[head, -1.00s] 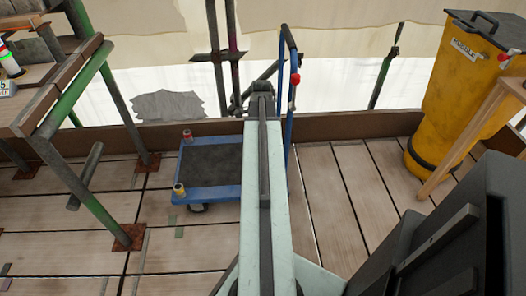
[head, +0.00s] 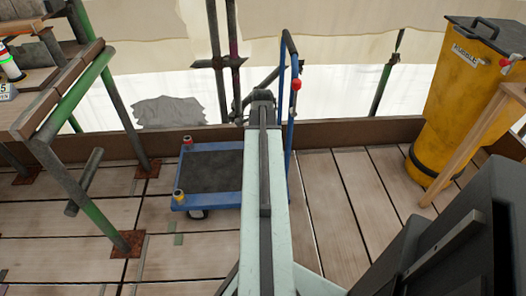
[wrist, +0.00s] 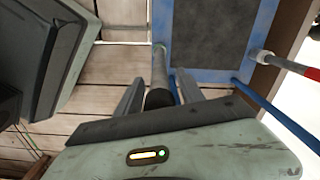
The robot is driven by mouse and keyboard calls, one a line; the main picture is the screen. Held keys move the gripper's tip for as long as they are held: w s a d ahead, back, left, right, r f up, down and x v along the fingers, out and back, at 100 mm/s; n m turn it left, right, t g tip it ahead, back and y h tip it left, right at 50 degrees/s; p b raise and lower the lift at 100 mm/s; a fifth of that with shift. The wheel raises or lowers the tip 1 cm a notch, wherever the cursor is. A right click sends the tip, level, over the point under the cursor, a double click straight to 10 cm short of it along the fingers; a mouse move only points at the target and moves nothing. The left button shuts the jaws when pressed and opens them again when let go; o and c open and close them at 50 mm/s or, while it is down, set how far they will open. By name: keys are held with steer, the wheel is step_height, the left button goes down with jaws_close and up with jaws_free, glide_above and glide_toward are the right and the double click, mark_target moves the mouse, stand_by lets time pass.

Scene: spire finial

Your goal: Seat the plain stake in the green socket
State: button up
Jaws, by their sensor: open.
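My gripper (wrist: 158,92) is open in the wrist view, with a finger on each side of a plain grey rod (wrist: 159,70), which looks like the plain stake. The rod's dark near end lies between the fingers; I cannot tell whether they touch it. Its far end meets a small greenish ring (wrist: 158,45) at the corner of a blue cart (wrist: 212,75). In the head view my arm hides the gripper and the rod. I cannot make out the green socket for certain; a small green and white banded piece (head: 9,65) stands on the bench at the far left.
The blue cart (head: 208,197) carries a red-topped and a yellow-topped post at its left corners, with its blue handle (head: 287,120) on the right. A yellow bin (head: 455,100) stands at the right, scaffold poles (head: 85,180) at the left. Deck planks (head: 345,200) between are clear.

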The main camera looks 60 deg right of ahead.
step_height(320, 180, up, 12)
steer(key=p, duration=1.1)
steer(key=shift+f, duration=0.1)
steer(key=shift+w+a, duration=0.1)
steer(key=shift+w, duration=0.05)
steer(key=w+a+n, duration=0.7)
steer(key=w+a, duration=0.5)
steer(key=a, duration=0.1)
steer(key=w+a+n, duration=0.3)
steer(key=a+n, duration=0.3)
steer(key=a, duration=0.6)
steer(key=w+a+n, duration=0.3)
steer(key=a+n, duration=0.3)
steer(key=a, duration=0.6)
steer(key=w+a+n, duration=0.3)
steer(key=a+n, duration=0.3)
steer(key=a, duration=0.6)
steer(key=shift+w+a+n, duration=0.15)
steer(key=shift+a+n, duration=0.1)
steer(key=shift+n, duration=0.15)
